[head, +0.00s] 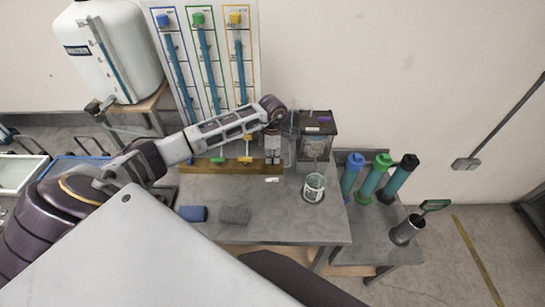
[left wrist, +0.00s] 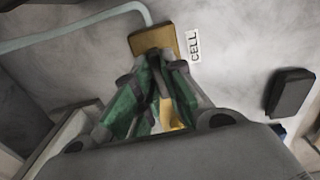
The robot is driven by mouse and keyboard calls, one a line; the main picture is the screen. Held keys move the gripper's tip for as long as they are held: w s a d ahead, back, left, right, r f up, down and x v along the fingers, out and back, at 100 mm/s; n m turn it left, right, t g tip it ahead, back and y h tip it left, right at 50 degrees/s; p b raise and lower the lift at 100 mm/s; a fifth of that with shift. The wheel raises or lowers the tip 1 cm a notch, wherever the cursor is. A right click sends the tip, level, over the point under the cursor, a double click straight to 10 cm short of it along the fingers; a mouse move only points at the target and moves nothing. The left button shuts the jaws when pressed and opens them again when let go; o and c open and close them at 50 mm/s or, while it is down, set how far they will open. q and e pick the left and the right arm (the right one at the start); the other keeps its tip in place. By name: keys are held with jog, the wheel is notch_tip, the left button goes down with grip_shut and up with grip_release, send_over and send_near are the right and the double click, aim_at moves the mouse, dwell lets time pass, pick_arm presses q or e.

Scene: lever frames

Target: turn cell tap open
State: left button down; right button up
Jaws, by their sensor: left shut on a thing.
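A wooden-coloured tap bar (head: 190,168) lies along the back of the grey table in the head view. A white CELL label (head: 272,180) lies in front of its right end; the label also shows in the left wrist view (left wrist: 194,47). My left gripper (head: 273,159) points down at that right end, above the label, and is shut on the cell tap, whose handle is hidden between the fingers. In the left wrist view its green-padded fingers (left wrist: 153,75) close beside the bar's end (left wrist: 153,38). A yellow piece (left wrist: 170,115) shows behind them. My right gripper is not in view.
Green (head: 218,160) and yellow (head: 246,160) tap handles sit left of my gripper. A clear dark-lidded box (head: 316,145) stands close on its right. A glass beaker (head: 314,186) stands in front. Capped cylinders (head: 371,182) stand at right. The table's front middle is mostly clear.

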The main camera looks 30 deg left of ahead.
pick_arm(q)
jog(key=shift+n, duration=0.3)
jog(key=shift+n+b, duration=0.6)
jog(key=shift+n, duration=0.1)
jog(key=n+b, duration=0.1)
jog(key=n, duration=0.1)
jog(key=shift+n, duration=0.4)
jog(key=n+b, duration=0.2)
jog(key=n, duration=0.3)
jog(key=shift+n, duration=0.3)
jog(key=n+b, duration=0.1)
jog(key=n, duration=0.3)
jog(key=shift+r+n+b, duration=0.1)
jog(key=shift+n+b, duration=0.25)
jog(key=shift+n, duration=1.25)
jog(key=c, duration=1.5)
grip_release()
